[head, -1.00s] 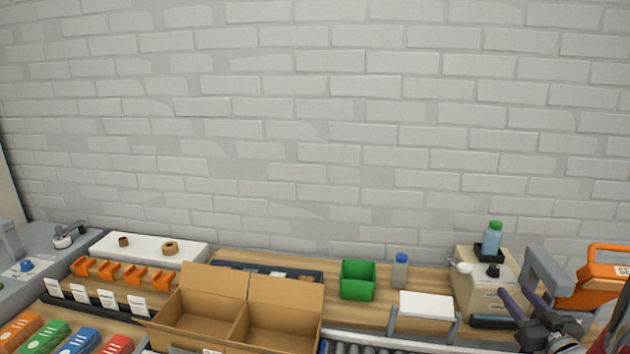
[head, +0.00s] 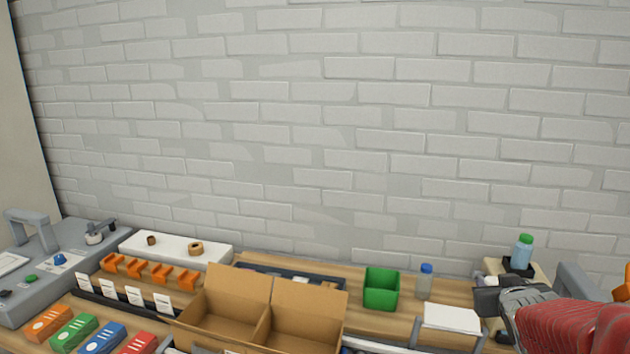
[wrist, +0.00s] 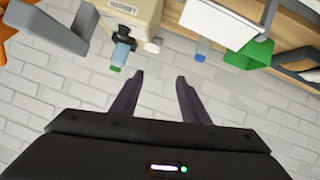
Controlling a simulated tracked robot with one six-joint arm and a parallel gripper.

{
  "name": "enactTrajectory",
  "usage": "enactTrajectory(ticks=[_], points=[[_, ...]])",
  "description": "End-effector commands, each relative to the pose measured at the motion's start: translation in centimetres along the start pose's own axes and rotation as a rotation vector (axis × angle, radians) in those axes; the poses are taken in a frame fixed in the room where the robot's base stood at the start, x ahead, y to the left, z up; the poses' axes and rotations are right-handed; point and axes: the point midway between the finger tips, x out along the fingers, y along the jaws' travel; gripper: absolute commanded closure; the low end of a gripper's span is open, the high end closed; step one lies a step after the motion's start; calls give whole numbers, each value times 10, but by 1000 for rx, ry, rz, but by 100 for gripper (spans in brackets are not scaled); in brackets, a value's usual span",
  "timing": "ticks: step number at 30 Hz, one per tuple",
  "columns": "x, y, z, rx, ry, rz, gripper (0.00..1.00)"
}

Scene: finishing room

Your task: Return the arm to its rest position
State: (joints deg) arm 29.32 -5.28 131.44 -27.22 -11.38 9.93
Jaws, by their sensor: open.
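My gripper shows in the wrist view (wrist: 158,92) with its two dark fingers spread apart and nothing between them. In the head view my gripper (head: 482,292) is at the lower right, on the end of my red arm, in front of the beige machine (head: 535,270). The fingers are hard to make out there. In the wrist view the scene appears upside down, with the white brick wall beyond the fingers.
A white-topped stand (head: 452,318), a small blue-capped bottle (head: 425,283) and a green bin (head: 381,289) are left of my gripper. An open cardboard box (head: 225,308) is further left. The space before the wall is clear.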

Motion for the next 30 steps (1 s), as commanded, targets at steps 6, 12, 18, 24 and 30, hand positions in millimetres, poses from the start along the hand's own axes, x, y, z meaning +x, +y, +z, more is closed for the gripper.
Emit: enactTrajectory(ticks=[6, 12, 18, 24, 30], points=[[-48, -41, 4, 3, -103, -26, 59], [-96, -76, 20, 10, -207, -66, 59], [-149, -113, 43, 7, -318, -138, 59], [-207, -148, 74, -9, -431, -235, 59], [-261, -175, 104, -37, -533, -337, 59]])
